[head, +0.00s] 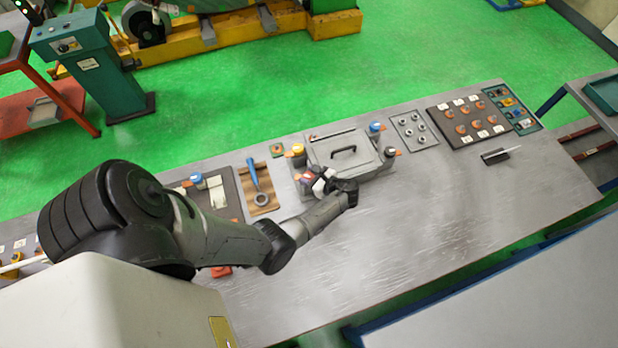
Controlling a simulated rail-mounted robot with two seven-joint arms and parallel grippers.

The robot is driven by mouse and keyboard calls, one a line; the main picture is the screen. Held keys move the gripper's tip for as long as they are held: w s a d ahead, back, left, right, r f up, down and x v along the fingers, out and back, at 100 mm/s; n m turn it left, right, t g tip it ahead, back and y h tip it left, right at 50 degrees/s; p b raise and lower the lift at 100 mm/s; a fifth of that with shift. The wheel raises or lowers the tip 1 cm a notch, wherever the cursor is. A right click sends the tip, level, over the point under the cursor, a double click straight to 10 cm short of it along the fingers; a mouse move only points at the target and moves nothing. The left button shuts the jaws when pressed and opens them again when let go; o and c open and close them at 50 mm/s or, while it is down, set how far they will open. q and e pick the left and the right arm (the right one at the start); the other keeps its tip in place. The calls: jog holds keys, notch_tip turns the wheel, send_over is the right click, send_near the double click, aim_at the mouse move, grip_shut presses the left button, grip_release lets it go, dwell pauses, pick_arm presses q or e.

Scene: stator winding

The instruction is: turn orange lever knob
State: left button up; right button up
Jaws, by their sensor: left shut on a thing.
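A grey box with a flat lid and a dark handle (343,150) sits on the metal bench. My left gripper (316,180) is at the box's front left corner, shut on the orange lever knob (305,177) there. The gripper hides most of this knob, so its turn angle cannot be told. My right gripper is not in view.
A wooden tray with a blue-handled tool (254,177) lies left of the box. Right of it are a plate with several round fittings (414,130), a dark panel with orange parts (468,119) and a small dark tool (500,154). The bench's front right (440,200) is clear.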

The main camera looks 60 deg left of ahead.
pick_arm(q)
jog(key=n+g+h+b, duration=0.1)
jog(key=n+g+h, duration=0.1)
jog(key=n+g+h+b, duration=0.1)
jog(key=n+g+h, duration=0.1)
jog(key=n, duration=0.1)
jog(key=shift+f+g, duration=0.2)
jog(key=shift+g, duration=0.1)
jog(key=shift+n+g+h+b, duration=0.3)
jog(key=shift+n+h+b, duration=0.1)
jog(key=shift+n, duration=0.1)
jog(key=o, duration=0.9)
jog(key=shift+r, duration=0.15)
jog(key=shift+w, duration=0.1)
